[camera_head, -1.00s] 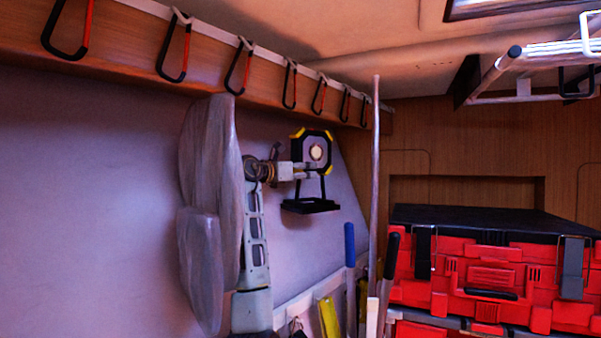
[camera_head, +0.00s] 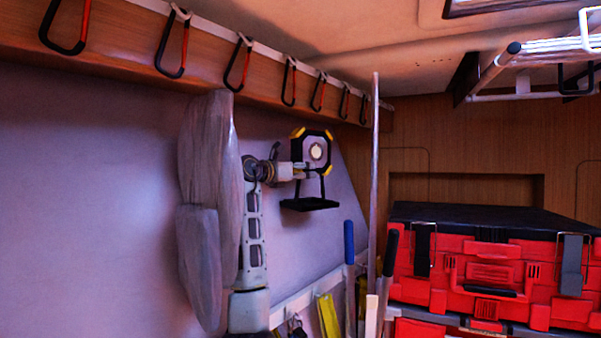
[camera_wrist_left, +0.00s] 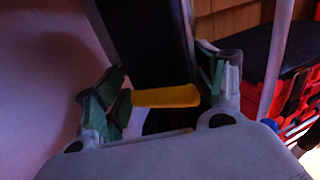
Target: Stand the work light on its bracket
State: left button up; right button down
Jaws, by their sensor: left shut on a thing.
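The work light (camera_head: 299,150) is a black square lamp with yellow corners and a pale round lens, held upright in the air in front of the pale wall. Below it, a black frame with a flat foot (camera_head: 310,204) shows; it looks like the bracket, joined to the lamp by thin legs. My left gripper (camera_head: 306,171) reaches in from the left at the lamp's lower edge. In the left wrist view, its green-padded fingers (camera_wrist_left: 166,92) are on either side of a yellow bar (camera_wrist_left: 165,97), with the dark body behind. My right gripper is out of view.
Several red and black carabiners (camera_head: 238,64) hang along the wooden rail above. A thin pole (camera_head: 375,180) stands right of the lamp. Red cases (camera_head: 490,275) with a black top are at the right. Blue- and yellow-handled tools (camera_head: 349,242) hang below.

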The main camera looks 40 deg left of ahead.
pick_arm(q)
jog(key=o, duration=2.1)
jog(key=shift+s+r, duration=0.1)
jog(key=shift+r, duration=0.05)
jog(key=shift+f, duration=0.25)
jog(key=shift+s+d, duration=0.1)
jog(key=shift+s, duration=0.1)
